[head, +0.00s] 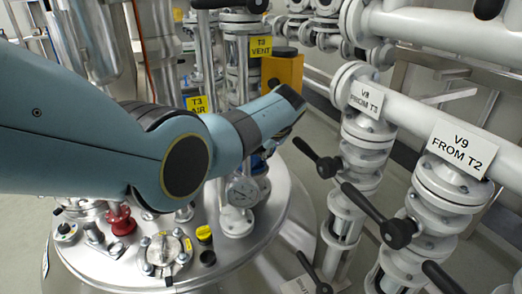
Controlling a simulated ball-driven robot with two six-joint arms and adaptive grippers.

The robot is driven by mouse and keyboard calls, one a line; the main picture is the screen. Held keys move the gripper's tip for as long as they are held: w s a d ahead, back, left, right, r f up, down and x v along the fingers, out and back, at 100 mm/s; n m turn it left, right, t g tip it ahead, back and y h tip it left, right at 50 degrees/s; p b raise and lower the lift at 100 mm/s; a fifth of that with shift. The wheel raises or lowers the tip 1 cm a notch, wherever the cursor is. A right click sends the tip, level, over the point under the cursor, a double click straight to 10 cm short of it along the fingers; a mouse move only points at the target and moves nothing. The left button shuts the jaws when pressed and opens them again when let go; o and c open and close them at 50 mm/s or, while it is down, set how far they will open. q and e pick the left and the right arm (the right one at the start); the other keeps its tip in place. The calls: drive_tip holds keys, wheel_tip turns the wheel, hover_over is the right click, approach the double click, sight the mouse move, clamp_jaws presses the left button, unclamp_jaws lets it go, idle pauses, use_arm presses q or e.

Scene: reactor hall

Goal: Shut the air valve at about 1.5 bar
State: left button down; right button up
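My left arm reaches across the view from the left, over the round vessel lid (285,215). My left gripper (284,135) is a small dark shape below the arm's end; its fingers cannot be made out, nor whether they hold anything. A round pressure gauge (242,190) stands on the lid just below the wrist; its needle is too small to read. The yellow "T3 AIR" label (197,104) is partly covered by my arm. The air valve's handle cannot be made out. My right gripper is out of view.
A yellow "T3 VENT" label (261,46) and an orange block (283,70) are behind the arm. Pipes with black-handled valves, labelled V8 (365,97) and V9 (461,148), stand at the right.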

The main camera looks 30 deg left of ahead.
use_arm(q)
drive_tip(key=shift+s+d+f, duration=0.25)
drive_tip(key=shift+d+f, duration=0.2)
drive_tip(key=shift+f, duration=0.05)
drive_tip(key=c, duration=1.1)
unclamp_jaws()
drive_tip(key=shift+d+r, duration=0.1)
drive_tip(key=shift+r, duration=0.2)
drive_tip(key=shift+c, duration=0.2)
drive_tip(key=shift+w, duration=0.1)
drive_tip(key=shift+r, duration=0.1)
drive_tip(key=shift+r, duration=0.1)
drive_tip(key=v, duration=1.1)
drive_tip(key=shift+r, duration=0.3)
drive_tip(key=shift+d, duration=0.1)
